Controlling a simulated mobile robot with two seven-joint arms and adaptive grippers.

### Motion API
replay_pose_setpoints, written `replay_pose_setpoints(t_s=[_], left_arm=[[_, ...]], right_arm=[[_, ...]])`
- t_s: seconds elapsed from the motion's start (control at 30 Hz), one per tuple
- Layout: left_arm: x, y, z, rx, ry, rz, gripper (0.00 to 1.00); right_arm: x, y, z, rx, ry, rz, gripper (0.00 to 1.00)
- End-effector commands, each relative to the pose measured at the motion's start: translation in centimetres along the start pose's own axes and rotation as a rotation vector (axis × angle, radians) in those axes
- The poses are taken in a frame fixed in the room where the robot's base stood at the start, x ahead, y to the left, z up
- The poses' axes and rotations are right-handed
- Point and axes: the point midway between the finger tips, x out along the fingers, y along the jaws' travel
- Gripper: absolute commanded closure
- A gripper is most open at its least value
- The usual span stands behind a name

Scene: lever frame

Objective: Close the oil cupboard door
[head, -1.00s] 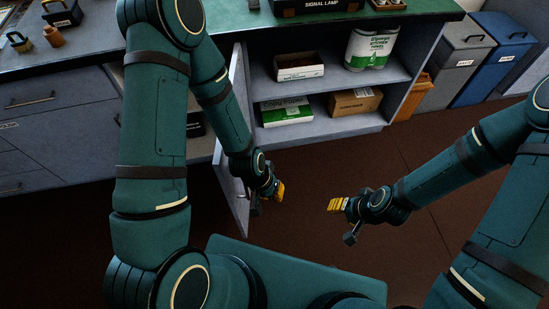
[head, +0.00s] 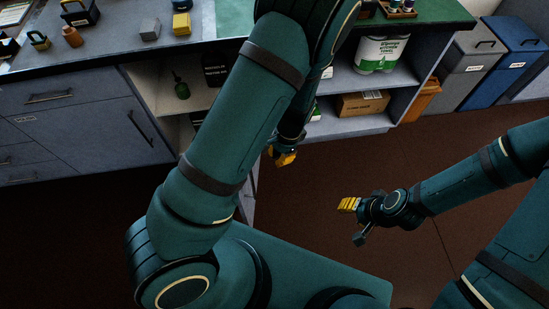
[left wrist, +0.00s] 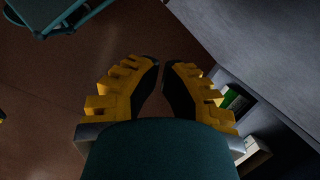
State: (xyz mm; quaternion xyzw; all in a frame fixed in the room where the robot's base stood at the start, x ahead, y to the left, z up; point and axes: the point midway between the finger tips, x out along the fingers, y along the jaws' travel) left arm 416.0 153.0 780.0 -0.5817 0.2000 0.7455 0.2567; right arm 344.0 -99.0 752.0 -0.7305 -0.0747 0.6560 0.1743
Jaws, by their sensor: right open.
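The grey oil cupboard door (head: 251,198) stands open, swung out from the counter front. Only a strip of it shows, as my left arm hides most of it. My left gripper (head: 284,158) is just right of the visible door strip, in front of the open shelves. In the left wrist view its fingers (left wrist: 161,70) are nearly together with nothing between them. Whether it touches the door is hidden. My right gripper (head: 347,204) is open and empty over the floor, farther right.
Open shelves hold a paper-towel pack (head: 380,54) and a cardboard box (head: 362,103). Grey and blue bins (head: 503,60) stand at right. A grey panel (left wrist: 270,45) is close to the left gripper in the wrist view. The floor between the grippers is clear.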

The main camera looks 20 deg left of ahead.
Motion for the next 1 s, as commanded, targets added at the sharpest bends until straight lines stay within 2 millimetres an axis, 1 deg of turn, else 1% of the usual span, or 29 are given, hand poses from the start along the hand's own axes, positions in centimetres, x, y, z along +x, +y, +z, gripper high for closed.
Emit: replay_pose_setpoints(t_s=[0.03, 0.1, 0.3, 0.37, 0.4, 0.5, 0.7, 1.0], left_arm=[[1.4, 0.0, 0.1, 0.000, -0.005, 0.002, 1.00], [2.8, 0.0, 0.1, -0.001, -0.004, 0.002, 1.00], [6.7, 0.1, 0.0, -0.001, -0.004, 0.002, 1.00], [7.8, 0.1, 0.0, 0.000, -0.003, 0.001, 1.00], [8.2, 0.0, 0.3, -0.003, -0.002, 0.002, 1.00], [8.2, 0.1, 1.9, -0.003, -0.001, 0.002, 1.00], [8.6, 0.0, 3.6, -0.001, 0.001, 0.000, 1.00], [8.6, 0.0, 3.9, 0.000, 0.001, 0.000, 1.00]], right_arm=[[0.5, 0.2, 0.0, 0.000, 0.001, 0.000, 0.54], [0.9, 0.3, -0.1, 0.000, 0.003, 0.000, 0.54], [1.9, 0.7, -0.2, -0.001, 0.009, 0.001, 0.54], [2.2, 0.8, -0.2, -0.001, 0.010, 0.001, 0.54], [2.3, 0.8, -0.3, -0.001, 0.011, 0.001, 0.54], [2.4, 0.9, -0.3, -0.001, 0.012, 0.001, 0.54], [2.5, 0.9, -0.3, -0.002, 0.013, 0.001, 0.54], [2.6, 1.0, -0.3, -0.002, 0.014, 0.001, 0.54]])
